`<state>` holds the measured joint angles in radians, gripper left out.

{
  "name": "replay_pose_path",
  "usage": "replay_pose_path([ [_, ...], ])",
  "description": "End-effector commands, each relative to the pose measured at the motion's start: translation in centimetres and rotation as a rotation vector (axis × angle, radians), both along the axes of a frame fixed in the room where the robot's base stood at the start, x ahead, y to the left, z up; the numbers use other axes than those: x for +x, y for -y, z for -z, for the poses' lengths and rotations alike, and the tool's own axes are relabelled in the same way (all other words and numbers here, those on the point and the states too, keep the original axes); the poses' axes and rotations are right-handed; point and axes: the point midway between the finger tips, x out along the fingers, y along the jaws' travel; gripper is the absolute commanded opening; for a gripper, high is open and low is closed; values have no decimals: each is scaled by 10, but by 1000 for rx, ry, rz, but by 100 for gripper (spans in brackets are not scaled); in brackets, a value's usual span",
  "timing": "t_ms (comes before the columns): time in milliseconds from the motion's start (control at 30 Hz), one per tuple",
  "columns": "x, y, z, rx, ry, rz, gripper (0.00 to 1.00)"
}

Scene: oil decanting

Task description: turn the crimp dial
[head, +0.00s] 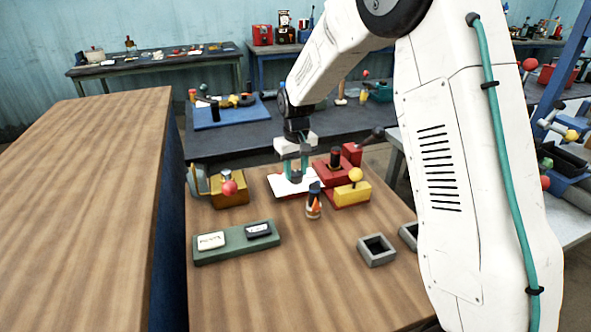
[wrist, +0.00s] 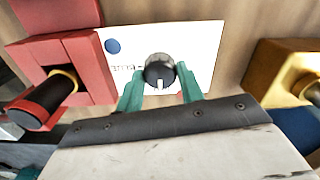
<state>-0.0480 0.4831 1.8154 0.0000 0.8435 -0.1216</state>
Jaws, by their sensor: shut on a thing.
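The crimp dial is a dark round knob (wrist: 159,70) with a pale pointer mark, on a white plate (wrist: 205,37) with small printed marks, a blue dot and a red spot. In the wrist view the pointer faces the gripper side of the picture. My gripper (wrist: 160,88) has its two green fingers on either side of the knob, shut on it. In the head view my gripper (head: 294,178) reaches down to the white plate (head: 283,187) on the wooden table; the fingers partly hide the dial there.
A red machine with a black handle (head: 336,158) and a yellow block (head: 352,192) stand right of the plate. A brass-coloured device with a red ball (head: 229,187) is to the left. A small orange-and-dark bottle (head: 313,203), a green tray (head: 223,251) and a grey square holder (head: 376,250) are nearer.

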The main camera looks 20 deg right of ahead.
Motion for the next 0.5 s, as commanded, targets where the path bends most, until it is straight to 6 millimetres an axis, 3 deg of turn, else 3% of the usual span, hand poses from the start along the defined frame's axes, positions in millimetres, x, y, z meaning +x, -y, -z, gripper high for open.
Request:
replay_pose_path([
  [500, 0, 0, -1, 0, 1, -44, 15],
])
